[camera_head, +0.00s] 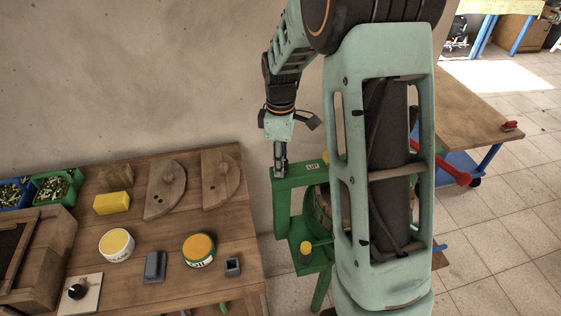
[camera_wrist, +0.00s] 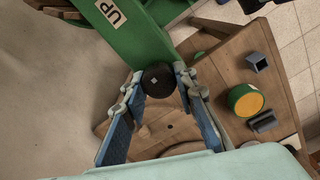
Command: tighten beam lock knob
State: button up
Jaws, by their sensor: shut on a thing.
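The lock knob (camera_wrist: 158,79) is a dark round knob with a small pale square mark at its middle. It sits by the end of the green beam (camera_wrist: 130,40), close to the "UP" label (camera_wrist: 111,12). In the wrist view my gripper (camera_wrist: 160,84) has one finger on each side of the knob and is shut on it. In the head view my gripper (camera_head: 280,168) points down at the left end of the green beam (camera_head: 296,183). The knob is hidden there by the fingers. My arm covers the right part of the green frame.
Left of the frame, a wooden bench (camera_head: 215,235) holds a yellow block (camera_head: 112,203), a white tub (camera_head: 117,245), a green-and-orange tin (camera_head: 199,250), grey holders and wooden boards. Another table (camera_head: 470,125) stands at right. The wall is behind.

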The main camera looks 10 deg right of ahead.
jog(key=m+b, duration=0.1)
jog(key=m, duration=0.3)
jog(key=shift+w, duration=0.1)
jog(key=m, duration=0.5)
jog(key=shift+b, duration=0.4)
jog(key=m, duration=0.5)
jog(key=shift+w+d, duration=0.1)
jog(key=shift+r+m, duration=0.1)
jog(key=shift+m, duration=2.1)
jog(key=shift+d, duration=0.1)
jog(key=o, duration=1.2)
jog(key=shift+c, duration=0.2)
